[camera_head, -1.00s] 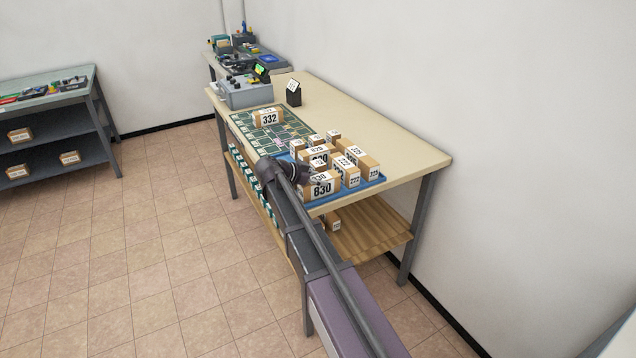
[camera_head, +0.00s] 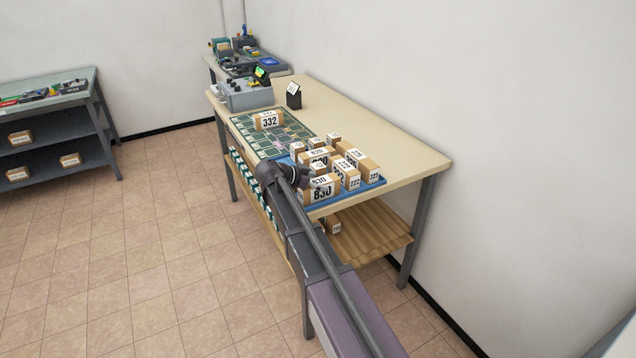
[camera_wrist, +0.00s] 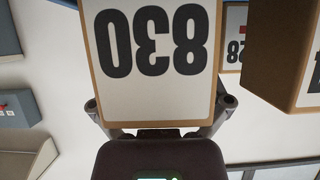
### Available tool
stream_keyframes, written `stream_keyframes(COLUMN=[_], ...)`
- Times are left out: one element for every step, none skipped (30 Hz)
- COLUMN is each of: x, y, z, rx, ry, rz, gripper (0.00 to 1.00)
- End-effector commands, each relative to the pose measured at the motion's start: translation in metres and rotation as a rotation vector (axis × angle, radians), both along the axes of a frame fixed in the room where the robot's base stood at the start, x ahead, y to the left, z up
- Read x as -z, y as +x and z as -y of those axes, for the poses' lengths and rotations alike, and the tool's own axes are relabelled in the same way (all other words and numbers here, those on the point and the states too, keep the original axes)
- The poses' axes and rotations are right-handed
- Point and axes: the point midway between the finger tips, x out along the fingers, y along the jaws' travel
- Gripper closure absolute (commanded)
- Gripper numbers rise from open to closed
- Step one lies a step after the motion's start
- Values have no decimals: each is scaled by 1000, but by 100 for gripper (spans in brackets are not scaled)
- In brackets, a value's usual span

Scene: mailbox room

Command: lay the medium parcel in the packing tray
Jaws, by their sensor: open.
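A cardboard parcel labelled 830 (camera_head: 323,194) stands at the near end of the blue tray (camera_head: 376,185) on the table. In the wrist view its white label (camera_wrist: 155,45) appears upside down and fills the upper middle. My gripper (camera_head: 308,178) is open, right by this parcel. In the wrist view my gripper's fingers (camera_wrist: 160,112) show at the two lower sides of the parcel, spread apart; I cannot tell whether they touch it. Which parcel is the medium one is not clear from the labels.
Several other parcels (camera_head: 346,173) crowd the tray close beside and behind parcel 830. A parcel labelled 332 (camera_head: 268,121) lies on the green grid mat (camera_head: 245,124). A grey device (camera_head: 247,97) and a black holder (camera_head: 293,97) stand farther back. The table's right side is clear.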

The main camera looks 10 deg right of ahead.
Motion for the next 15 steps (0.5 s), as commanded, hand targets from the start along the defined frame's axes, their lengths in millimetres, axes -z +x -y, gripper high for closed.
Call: stream_keyframes(x=[-1, -1, -2, -3, -4, -6, -7, -9, -11, -13, -15, -18, -21, -23, -26], y=[0, 0, 0, 0, 0, -1, -2, -3, -4, -5, -6, -7, -8, -10, -11], z=[0, 0, 0, 0, 0, -3, -5, -7, -11, -14, -18, -22, -26, -29, -34], rx=[0, 0, 0, 0, 0, 0, 0, 0, -1, -1, -3, -2, -2, -1, -1], ry=[0, 0, 0, 0, 0, 0, 0, 0, 0, 0, 0, 0, 0, 0, 0], rz=[0, 0, 0, 0, 0, 0, -1, -1, 0, 0, -1, 0, 0, 0, 0], gripper=[2, 2, 2, 2, 2, 2, 2, 2, 2, 2, 2, 2, 2, 2, 2])
